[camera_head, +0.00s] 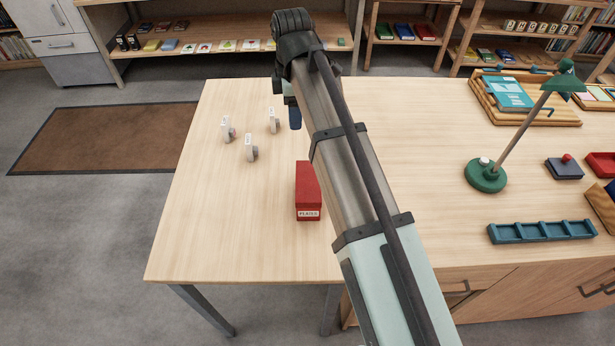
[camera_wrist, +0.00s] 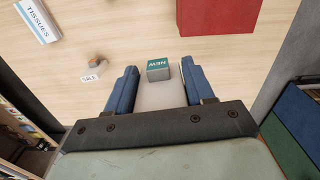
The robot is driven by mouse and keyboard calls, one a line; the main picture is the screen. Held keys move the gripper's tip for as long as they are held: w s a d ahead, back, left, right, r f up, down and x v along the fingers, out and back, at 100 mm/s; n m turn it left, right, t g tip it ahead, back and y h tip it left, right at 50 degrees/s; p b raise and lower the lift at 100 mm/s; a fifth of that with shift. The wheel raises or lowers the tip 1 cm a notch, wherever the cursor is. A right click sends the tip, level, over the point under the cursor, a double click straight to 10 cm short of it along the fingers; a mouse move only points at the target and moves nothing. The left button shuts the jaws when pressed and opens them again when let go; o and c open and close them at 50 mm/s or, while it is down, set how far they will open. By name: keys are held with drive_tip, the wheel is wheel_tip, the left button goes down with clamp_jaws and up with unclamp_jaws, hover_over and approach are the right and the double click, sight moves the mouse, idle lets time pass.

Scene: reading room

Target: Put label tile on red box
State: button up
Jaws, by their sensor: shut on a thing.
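The label tile (camera_wrist: 160,95) is a pale slab with a teal block lettered "NEW" at its far end. My gripper (camera_wrist: 160,73) is shut on it, with one blue finger on each side. In the head view my gripper (camera_head: 295,117) is mostly hidden by my arm, and the tile cannot be made out. The red box (camera_head: 308,182), labelled "PLATES", stands on the table just in front of my gripper, partly beside my arm. It also shows at the top right of the wrist view (camera_wrist: 217,15), apart from the tile. I cannot tell how high the tile is.
Small white labelled pieces (camera_head: 250,147) stand on the table left of the box. The wrist view shows a "TISSUES" label (camera_wrist: 38,18) and a "SALE" label (camera_wrist: 90,77). A green lamp (camera_head: 486,175) and a blue tray (camera_head: 542,231) are at right. The front left table is clear.

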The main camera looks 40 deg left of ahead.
sight(308, 180)
drive_tip(key=s+d+n, duration=0.5)
drive_tip(key=d+n, duration=0.3)
drive_tip(key=d, duration=0.2)
drive_tip(key=shift+s+a+f, duration=0.1)
drive_tip(key=shift+a+f, duration=0.05)
drive_tip(key=shift+f, duration=2.15)
drive_tip(key=shift+a+f, duration=0.1)
drive_tip(key=shift+f, duration=2.2)
drive_tip(key=shift+f, duration=0.15)
drive_tip(key=o, duration=1)
drive_tip(key=shift+o, duration=0.2)
wheel_tip(308, 180, up, 12)
